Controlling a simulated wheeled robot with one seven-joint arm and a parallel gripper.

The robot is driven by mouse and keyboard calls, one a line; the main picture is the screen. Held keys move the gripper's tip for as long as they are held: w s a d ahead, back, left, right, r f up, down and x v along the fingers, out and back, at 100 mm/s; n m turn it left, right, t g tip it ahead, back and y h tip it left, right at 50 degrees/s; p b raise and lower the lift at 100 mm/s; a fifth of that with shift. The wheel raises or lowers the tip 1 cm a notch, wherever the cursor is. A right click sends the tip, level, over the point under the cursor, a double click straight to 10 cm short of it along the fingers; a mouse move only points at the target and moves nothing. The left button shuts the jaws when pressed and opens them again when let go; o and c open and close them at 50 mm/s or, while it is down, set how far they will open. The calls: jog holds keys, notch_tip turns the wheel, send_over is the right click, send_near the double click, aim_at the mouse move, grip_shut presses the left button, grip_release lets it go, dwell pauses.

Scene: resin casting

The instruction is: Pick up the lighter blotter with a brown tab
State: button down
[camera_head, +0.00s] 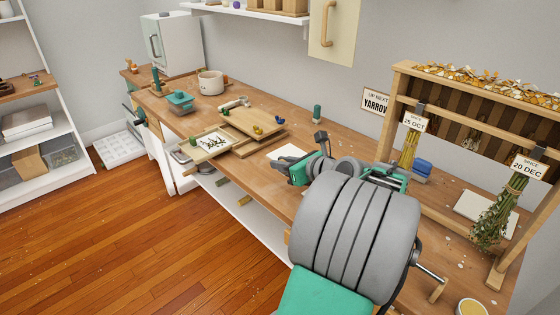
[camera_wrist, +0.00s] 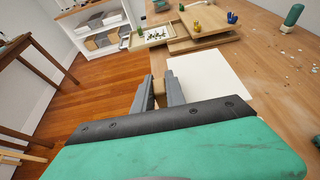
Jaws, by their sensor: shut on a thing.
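The lighter blotter is a pale, near-white sheet (camera_wrist: 208,78) lying on the bench top near its front edge. In the head view the pale sheet (camera_head: 287,152) shows just beyond my wrist, partly hidden by my arm. My gripper (camera_wrist: 160,80) has its two grey fingers closed on a brown tab (camera_wrist: 158,87) at the sheet's near left side. The sheet looks flat; I cannot tell whether it is lifted at all. Another pale sheet (camera_head: 470,205) lies on the bench at the right, partly behind a hanging bundle.
A wooden tray with a white sheet (camera_head: 213,141) and a wooden board (camera_head: 252,124) lie farther left on the bench. A green-topped bottle (camera_wrist: 291,18) stands behind. A drying rack (camera_head: 400,90) with hanging bundles stands at right. The floor in front is clear.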

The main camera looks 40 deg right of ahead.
jog(key=s+a, duration=0.1)
jog(key=s+a+r, duration=0.2)
jog(key=s, duration=0.1)
jog(key=shift+r, duration=0.1)
dwell(0.4)
